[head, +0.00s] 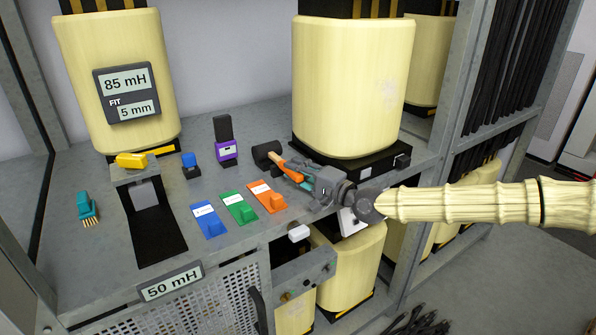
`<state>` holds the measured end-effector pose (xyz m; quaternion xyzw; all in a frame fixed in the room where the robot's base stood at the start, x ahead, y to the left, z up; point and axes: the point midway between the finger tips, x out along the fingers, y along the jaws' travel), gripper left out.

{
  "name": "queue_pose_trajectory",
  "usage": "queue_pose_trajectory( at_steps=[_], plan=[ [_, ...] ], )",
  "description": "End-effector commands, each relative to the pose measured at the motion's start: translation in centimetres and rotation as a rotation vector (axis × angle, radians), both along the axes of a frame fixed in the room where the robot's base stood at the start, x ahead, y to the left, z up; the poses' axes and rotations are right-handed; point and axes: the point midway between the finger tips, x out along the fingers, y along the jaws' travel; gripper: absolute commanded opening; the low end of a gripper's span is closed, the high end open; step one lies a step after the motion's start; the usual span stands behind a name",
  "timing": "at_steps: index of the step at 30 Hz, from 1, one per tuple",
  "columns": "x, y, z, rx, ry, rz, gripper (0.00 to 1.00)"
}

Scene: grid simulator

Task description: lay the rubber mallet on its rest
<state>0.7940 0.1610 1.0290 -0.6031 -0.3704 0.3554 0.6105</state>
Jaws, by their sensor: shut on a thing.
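The rubber mallet has a black head (266,153) and an orange handle (287,169). My gripper (302,178) is shut on the handle, with the head pointing left and away from the jaws. The mallet is over the right part of the grey bench top, in front of the large cream cylinder; I cannot tell whether it touches the surface. The gripper hides the far end of the handle. I cannot tell for sure which fixture is the mallet's rest.
Blue (208,220), green (238,207) and orange (267,196) labelled blocks lie just left of my gripper.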

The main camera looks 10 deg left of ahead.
Motion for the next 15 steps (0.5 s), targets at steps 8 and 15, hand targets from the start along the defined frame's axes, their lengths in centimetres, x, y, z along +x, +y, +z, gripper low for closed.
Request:
queue_pose_trajectory(
  at_steps=[8,15],
  plan=[
    [0.03,0.01,-0.06,0.002,-0.002,0.000,0.00],
    [0.03,0.00,-0.27,0.002,-0.002,-0.001,0.00]
  ],
)
